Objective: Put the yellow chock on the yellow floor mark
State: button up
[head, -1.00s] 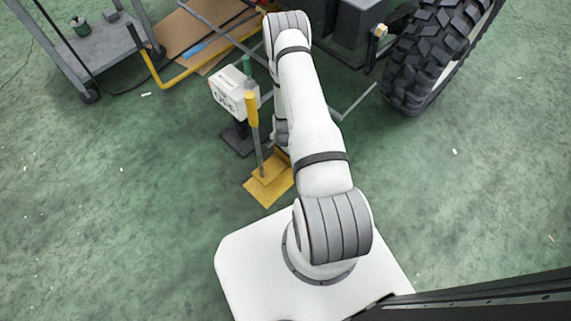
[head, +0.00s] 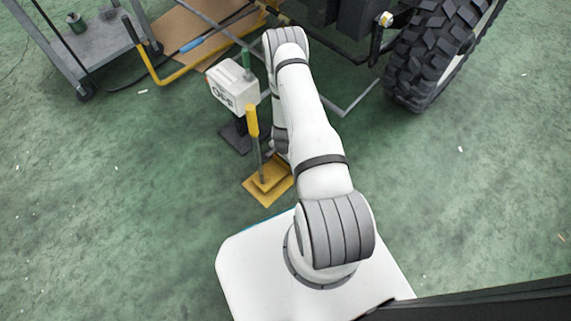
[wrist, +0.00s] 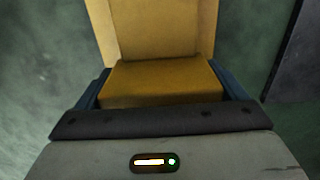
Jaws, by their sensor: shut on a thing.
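The yellow chock (wrist: 160,82) is a dull yellow block between my gripper's fingers (wrist: 163,88) in the wrist view. The gripper is shut on it. A lighter yellow surface (wrist: 160,28) lies just beyond the block; I cannot tell which part is chock and which is floor. In the head view the yellow floor mark (head: 256,196) is a flat square left of my arm, by my base. The chock (head: 271,178) shows as a smaller yellow shape over it; whether it touches the mark is unclear. My arm hides the gripper in the head view.
A white box with lettering (head: 233,90) stands just behind on a dark base. A cart (head: 98,52) is at back left, a large tyre (head: 438,55) at back right. Floor at both sides is clear.

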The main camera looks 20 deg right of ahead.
jog(key=shift+f+b, duration=0.3)
jog(key=shift+f, duration=0.7)
jog(key=shift+f, duration=0.2)
jog(key=o, duration=1.3)
jog(key=shift+r, duration=0.1)
notch_tip(320, 180, up, 12)
jog(key=p, duration=0.7)
jog(key=shift+r, duration=0.1)
